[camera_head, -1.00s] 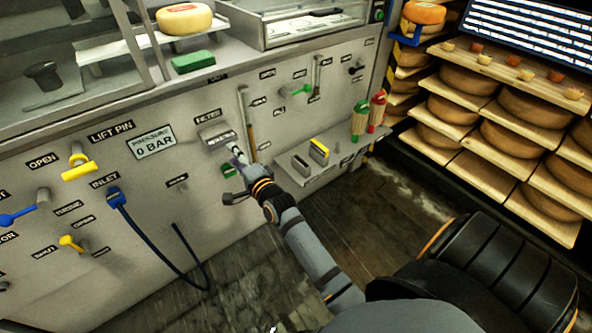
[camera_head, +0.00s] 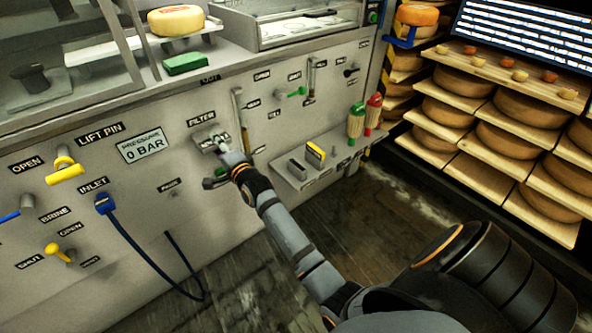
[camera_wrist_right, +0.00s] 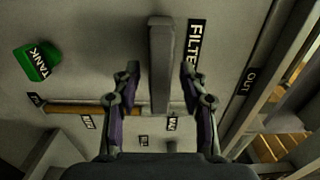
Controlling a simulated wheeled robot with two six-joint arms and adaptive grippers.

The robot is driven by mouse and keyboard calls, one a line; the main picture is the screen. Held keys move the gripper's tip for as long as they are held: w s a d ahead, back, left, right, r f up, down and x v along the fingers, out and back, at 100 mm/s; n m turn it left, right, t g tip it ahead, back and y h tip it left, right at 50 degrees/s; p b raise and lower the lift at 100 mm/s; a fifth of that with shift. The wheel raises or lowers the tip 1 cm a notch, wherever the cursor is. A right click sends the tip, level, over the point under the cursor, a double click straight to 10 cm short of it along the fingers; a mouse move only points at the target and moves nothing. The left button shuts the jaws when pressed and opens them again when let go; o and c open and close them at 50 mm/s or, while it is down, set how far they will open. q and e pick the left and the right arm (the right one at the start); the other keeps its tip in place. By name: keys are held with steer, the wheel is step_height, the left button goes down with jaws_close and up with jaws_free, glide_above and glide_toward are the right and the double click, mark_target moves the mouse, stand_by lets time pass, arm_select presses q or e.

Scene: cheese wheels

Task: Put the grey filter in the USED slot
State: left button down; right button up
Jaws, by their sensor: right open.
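A grey bar (camera_wrist_right: 161,65) stands out from the panel beside the FILTER label (camera_wrist_right: 194,45) in the right wrist view. In the head view the grey FILTER fitting (camera_head: 208,136) is on the panel, partly behind my right gripper (camera_head: 222,148). The right gripper is open, with one finger on each side of the grey bar and a gap on both sides; it also shows in the wrist view (camera_wrist_right: 160,100). A grey block (camera_head: 297,168) and a yellow-topped block (camera_head: 315,153) stand on a low ledge (camera_head: 325,166). I cannot read a USED label. My left gripper is out of view.
A green TANK piece (camera_wrist_right: 38,62) and a long-handled lever (camera_head: 240,115) are near my right gripper. Red (camera_head: 373,112) and green-topped (camera_head: 356,122) handles stand at the ledge's far end. Cheese shelves (camera_head: 480,140) are at right. A blue hose (camera_head: 135,240) hangs at left.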

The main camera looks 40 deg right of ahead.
steer(key=shift+p, duration=0.45)
steer(key=shift+c, duration=0.5)
jaws_close()
